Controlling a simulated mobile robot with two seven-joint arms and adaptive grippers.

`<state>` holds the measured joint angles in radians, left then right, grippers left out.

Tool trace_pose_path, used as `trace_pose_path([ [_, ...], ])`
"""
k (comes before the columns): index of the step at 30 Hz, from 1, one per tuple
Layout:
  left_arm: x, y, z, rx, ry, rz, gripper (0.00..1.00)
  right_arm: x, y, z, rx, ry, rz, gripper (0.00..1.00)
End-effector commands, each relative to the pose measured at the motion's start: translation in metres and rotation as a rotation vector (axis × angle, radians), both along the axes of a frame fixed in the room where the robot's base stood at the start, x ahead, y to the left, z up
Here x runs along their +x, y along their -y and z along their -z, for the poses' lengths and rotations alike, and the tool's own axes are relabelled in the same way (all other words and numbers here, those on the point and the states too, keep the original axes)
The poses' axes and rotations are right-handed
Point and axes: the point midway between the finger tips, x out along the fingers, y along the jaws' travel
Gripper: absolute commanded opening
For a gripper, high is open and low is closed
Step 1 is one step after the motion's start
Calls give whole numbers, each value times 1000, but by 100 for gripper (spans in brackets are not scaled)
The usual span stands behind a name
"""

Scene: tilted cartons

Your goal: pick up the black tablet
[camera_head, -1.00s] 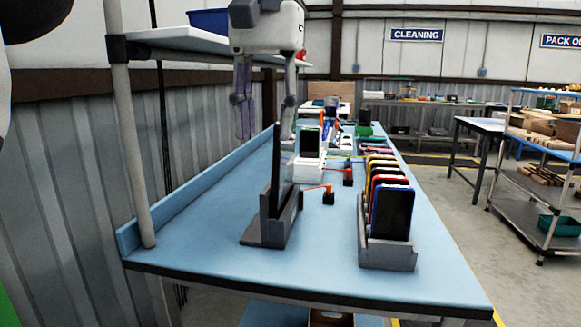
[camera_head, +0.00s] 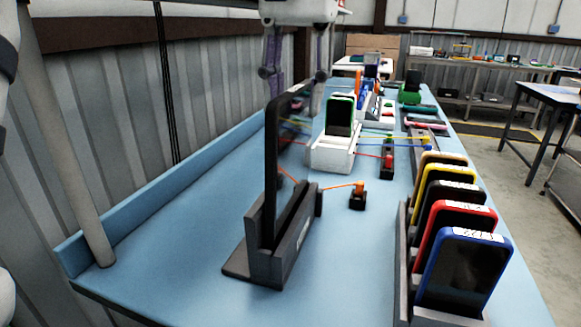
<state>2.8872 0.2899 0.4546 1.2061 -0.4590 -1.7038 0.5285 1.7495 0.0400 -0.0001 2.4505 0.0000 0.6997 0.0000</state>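The black tablet (camera_head: 271,165) stands upright, nearly edge-on, in a dark grey stand (camera_head: 268,268) near the front of the blue table. Its thin side faces me, and its glossy screen side is seen at a steep slant. My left gripper (camera_head: 296,85) shows at the top centre, with a white body and two purplish-grey fingers spread apart. It is open with nothing seen between the fingers. The tablet's upper part covers some of the fingers; whether they touch it, I cannot tell. My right gripper is not in view.
A grey rack (camera_head: 402,262) at the front right holds several phones in coloured cases. A white holder with a phone (camera_head: 334,153), small cabled stands (camera_head: 357,198) and other items stand farther back. A pole (camera_head: 62,140) rises at the left. The blue table (camera_head: 180,245) is clear left of the stand.

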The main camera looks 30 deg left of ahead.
Motion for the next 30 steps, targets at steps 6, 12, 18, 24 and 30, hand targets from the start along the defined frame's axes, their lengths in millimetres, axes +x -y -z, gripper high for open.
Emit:
trace_pose_path([
  [6, 2, -3, 38, -2, -4, 3, 36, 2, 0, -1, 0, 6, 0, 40],
  [12, 2, -4, 56, 0, 0, 0, 36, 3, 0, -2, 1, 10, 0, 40],
  [18, 3, -4, 56, 0, 0, 0, 24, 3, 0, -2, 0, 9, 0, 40],
  [24, 3, -4, 56, 1, 0, 0, 0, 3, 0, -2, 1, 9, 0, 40],
  [30, 3, -4, 56, 0, 2, 0, 0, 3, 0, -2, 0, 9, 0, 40],
])
